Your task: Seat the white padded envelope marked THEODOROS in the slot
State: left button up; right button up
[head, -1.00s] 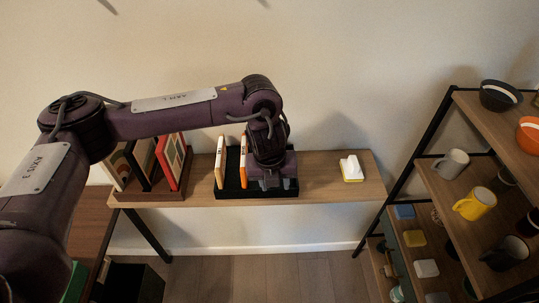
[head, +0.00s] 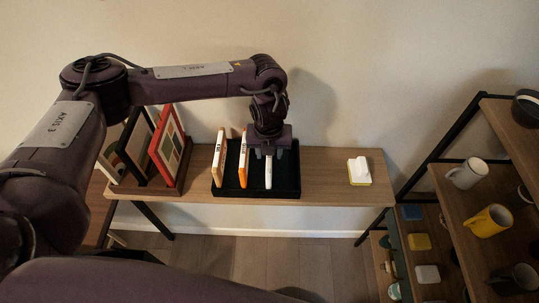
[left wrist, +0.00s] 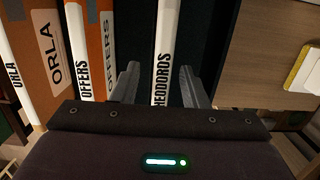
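The white padded envelope (head: 268,174) stands upright, edge-on, in the black rack (head: 290,187) on the wooden shelf. In the left wrist view, its spine (left wrist: 166,55) reads "HEODOROS"; the first letter is hidden by the gripper body. My left gripper (head: 268,153) is directly above it. In the left wrist view, its two fingers (left wrist: 163,88) are spread on either side of the envelope, with gaps showing. The envelope's base and the slot floor are hidden. My right gripper is not in view.
Left of the envelope, the rack holds an orange item (head: 243,165) marked OFFERS and a white-spined one (head: 220,160) marked ORLA. Picture frames (head: 168,145) stand farther left. A white and yellow block (head: 359,172) lies right of the rack. A mug shelf (head: 460,215) stands at right.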

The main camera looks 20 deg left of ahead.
pick_arm(q)
jog(key=shift+w+f, duration=0.1)
jog(key=shift+f, duration=0.5)
jog(key=shift+w+f, duration=0.1)
jog(key=shift+f, duration=0.45)
grip_shut()
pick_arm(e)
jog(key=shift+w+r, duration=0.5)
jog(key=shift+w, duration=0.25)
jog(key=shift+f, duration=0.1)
